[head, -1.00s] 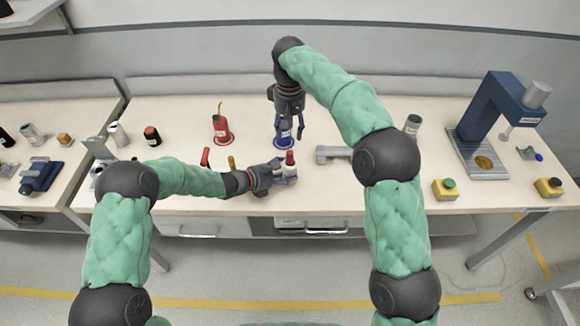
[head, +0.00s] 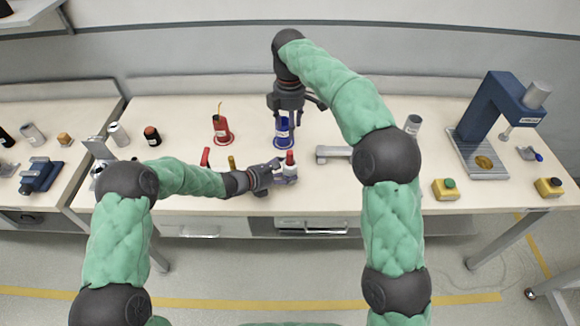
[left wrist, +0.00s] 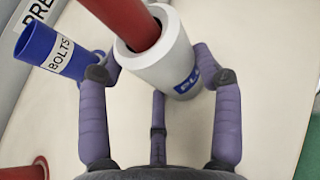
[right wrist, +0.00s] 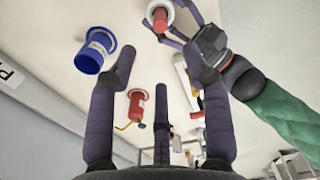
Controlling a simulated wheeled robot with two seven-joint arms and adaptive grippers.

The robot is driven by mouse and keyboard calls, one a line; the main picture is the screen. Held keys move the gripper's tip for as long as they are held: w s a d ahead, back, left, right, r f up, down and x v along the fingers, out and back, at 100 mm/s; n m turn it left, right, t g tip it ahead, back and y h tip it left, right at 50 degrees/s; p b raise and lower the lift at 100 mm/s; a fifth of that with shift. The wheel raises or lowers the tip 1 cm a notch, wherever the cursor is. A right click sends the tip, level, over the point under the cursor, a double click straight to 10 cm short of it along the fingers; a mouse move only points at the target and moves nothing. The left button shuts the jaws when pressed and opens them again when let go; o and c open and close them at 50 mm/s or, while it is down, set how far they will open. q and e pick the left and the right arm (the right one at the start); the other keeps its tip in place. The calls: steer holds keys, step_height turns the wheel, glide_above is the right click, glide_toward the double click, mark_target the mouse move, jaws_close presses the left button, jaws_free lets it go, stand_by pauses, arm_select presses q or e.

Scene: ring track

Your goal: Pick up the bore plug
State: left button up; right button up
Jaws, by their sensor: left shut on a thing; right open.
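The bore plug (head: 290,160) is a white cylinder with a red handle, near the table's front edge. My left gripper (head: 281,172) is shut on it from the left. In the left wrist view the plug's white body (left wrist: 170,62), with a partly visible label, stands between the fingers (left wrist: 160,85). Whether it touches the table is not clear. My right gripper (head: 293,103) is open and empty, by the blue bolts cup (head: 284,132). The plug and its red top also show in the right wrist view (right wrist: 160,18).
A red holder (head: 222,128) stands left of the blue cup. A grey metal part (head: 333,154) lies right of the plug. A blue press (head: 490,115) and green-topped and yellow-topped button boxes (head: 446,189) (head: 549,187) stand at right. Table between grey part and press is mostly clear.

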mark_target(290, 152)
step_height(290, 152, down, 12)
steer(key=shift+s+r, duration=0.1)
jaws_close()
stand_by(0.6)
